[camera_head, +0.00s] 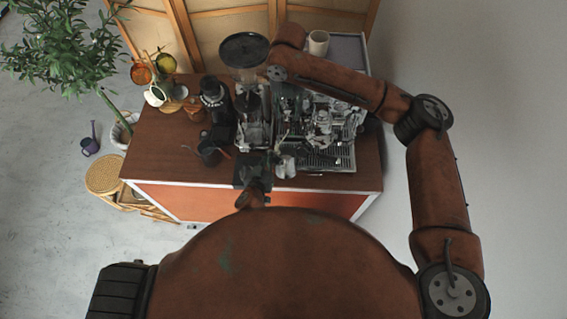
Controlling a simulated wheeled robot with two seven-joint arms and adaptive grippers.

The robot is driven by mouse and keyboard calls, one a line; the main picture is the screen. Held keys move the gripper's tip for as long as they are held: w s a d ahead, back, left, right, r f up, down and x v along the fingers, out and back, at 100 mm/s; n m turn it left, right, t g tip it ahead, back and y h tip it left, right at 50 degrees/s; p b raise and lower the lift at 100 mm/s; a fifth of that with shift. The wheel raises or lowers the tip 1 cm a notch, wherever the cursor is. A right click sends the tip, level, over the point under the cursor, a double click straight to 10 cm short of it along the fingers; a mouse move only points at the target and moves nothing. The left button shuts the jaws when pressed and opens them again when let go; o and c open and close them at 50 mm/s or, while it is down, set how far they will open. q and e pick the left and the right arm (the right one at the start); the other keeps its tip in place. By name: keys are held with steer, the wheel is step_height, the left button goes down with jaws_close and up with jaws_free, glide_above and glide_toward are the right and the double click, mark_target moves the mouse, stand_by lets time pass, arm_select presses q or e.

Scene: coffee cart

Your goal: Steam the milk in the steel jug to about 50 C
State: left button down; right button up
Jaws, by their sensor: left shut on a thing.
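The steel jug (286,167) is at the front edge of the cart, just left of the drip tray of the espresso machine (322,122). My left gripper (266,161) is at the jug's left side and shut on it. A thin steam wand (283,138) seems to come down near the jug; I cannot tell whether its tip is inside. The milk and its temperature cannot be seen. My right arm reaches over the machine from the right. Its gripper (284,97) points down at the machine's left end; its fingers are too dark and small to read.
A grinder with a round dark hopper (244,50) stands left of the machine. A black device (214,97), a dark jug (209,152) and several cups stand further left. A pale cup (318,42) is on top of the machine. The cart top (158,135) is clear at its front left.

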mark_target(286, 123)
stand_by(0.3)
